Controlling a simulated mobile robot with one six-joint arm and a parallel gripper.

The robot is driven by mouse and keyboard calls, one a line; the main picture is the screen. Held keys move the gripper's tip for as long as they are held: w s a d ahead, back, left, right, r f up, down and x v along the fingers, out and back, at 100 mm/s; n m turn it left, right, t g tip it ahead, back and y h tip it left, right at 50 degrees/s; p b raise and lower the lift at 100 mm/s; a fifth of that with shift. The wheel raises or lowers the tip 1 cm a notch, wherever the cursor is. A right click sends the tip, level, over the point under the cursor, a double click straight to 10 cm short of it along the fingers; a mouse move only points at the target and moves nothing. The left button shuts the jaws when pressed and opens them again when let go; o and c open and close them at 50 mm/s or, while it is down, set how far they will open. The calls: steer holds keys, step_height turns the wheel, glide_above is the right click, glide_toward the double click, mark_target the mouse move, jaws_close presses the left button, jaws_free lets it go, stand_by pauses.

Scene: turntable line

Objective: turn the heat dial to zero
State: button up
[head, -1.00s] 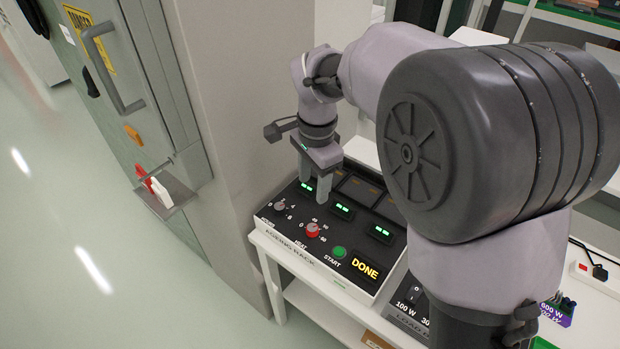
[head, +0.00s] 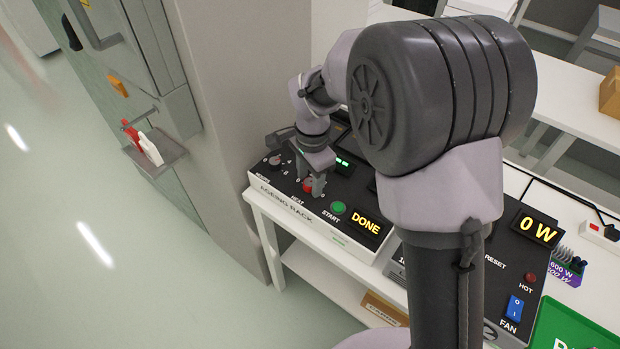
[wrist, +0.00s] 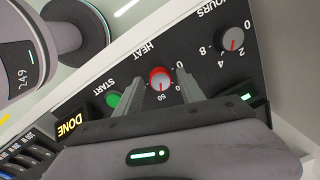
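In the wrist view the heat dial (wrist: 160,80) shows between my fingertips, with a 50 printed on the near side. Its exact setting is too small to read. My gripper (head: 310,186) points down over the dial, its fingers on either side. In the wrist view my gripper (wrist: 160,84) has its fingers apart, with a gap on both sides of the knob. Whether the tips are level with it I cannot tell.
The hours dial (wrist: 232,40) is beside the heat dial. On the other side are the green START button (head: 338,208) and a lit DONE display (head: 366,226). A grey pillar (head: 235,130) stands close left of the rack. An unlit-looking HOT lamp (head: 530,278) and blue FAN switch (head: 515,307) are at right.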

jaws_close()
steer(key=shift+r+n, duration=0.1)
steer(key=shift+n, duration=0.2)
steer(key=n+p, duration=0.3)
steer(key=n, duration=0.1)
steer(key=shift+d+n+p, duration=0.1)
steer(key=shift+n+p, duration=0.25)
steer(key=shift+n, duration=0.05)
steer(key=n+p, duration=0.3)
steer(key=n, duration=0.2)
steer(key=n+p, duration=0.3)
steer(key=n, duration=0.3)
steer(key=shift+w+n+g, duration=0.1)
steer(key=shift+n+g, duration=0.2)
steer(key=shift+n, duration=0.1)
steer(key=n+p, duration=0.2)
steer(key=n, duration=0.2)
steer(key=shift+n+p, duration=0.65)
steer(key=shift+n, duration=0.65)
